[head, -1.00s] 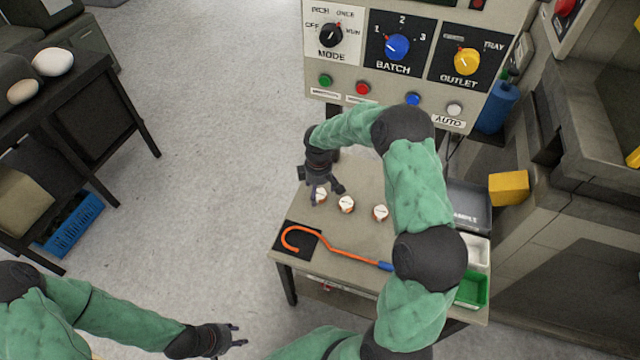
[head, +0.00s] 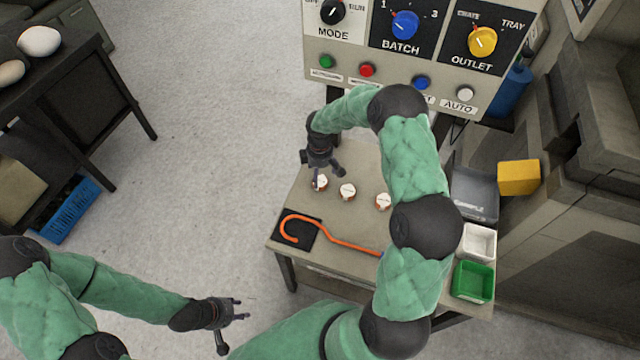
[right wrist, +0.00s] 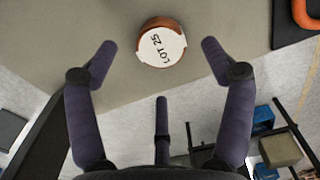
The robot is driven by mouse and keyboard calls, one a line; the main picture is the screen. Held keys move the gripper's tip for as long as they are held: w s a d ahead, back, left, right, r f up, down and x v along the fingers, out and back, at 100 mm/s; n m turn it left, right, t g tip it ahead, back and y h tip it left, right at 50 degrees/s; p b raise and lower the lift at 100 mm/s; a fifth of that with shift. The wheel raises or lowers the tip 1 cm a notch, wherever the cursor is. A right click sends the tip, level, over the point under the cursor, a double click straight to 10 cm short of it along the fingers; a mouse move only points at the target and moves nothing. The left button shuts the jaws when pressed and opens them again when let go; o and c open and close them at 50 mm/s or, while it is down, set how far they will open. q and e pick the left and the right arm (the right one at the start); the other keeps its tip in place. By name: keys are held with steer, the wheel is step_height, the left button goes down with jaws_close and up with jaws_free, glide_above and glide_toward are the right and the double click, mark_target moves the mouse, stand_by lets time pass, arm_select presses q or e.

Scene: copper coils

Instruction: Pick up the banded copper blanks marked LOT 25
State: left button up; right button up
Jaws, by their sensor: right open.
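The LOT 25 copper blanks (right wrist: 158,51) are a short round copper-brown stack with a white top label, upright on the table. They also show in the head view as the leftmost of three similar stacks (head: 321,182), partly behind a finger. My right gripper (head: 328,181) is open over them; in the right wrist view its fingers (right wrist: 159,48) stand spread, one on each side of the stack, with gaps. The other two stacks, the middle one (head: 347,191) and the right one (head: 383,201), have unreadable labels. My left gripper (head: 235,326) is open and empty, low over the floor.
An orange hook (head: 330,238) lies on the table (head: 320,215), its curved end on a black mat. A grey tray (head: 475,200), a white bin (head: 478,243) and a green bin (head: 473,281) line the right side. The control panel (head: 400,75) stands behind.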

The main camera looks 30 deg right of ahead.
mark_target(320, 181)
step_height(320, 181, down, 4)
steer(key=shift+f+b, duration=0.25)
steer(key=shift+b, duration=0.6)
steer(key=c, duration=1.4)
steer(key=shift+r, duration=0.2)
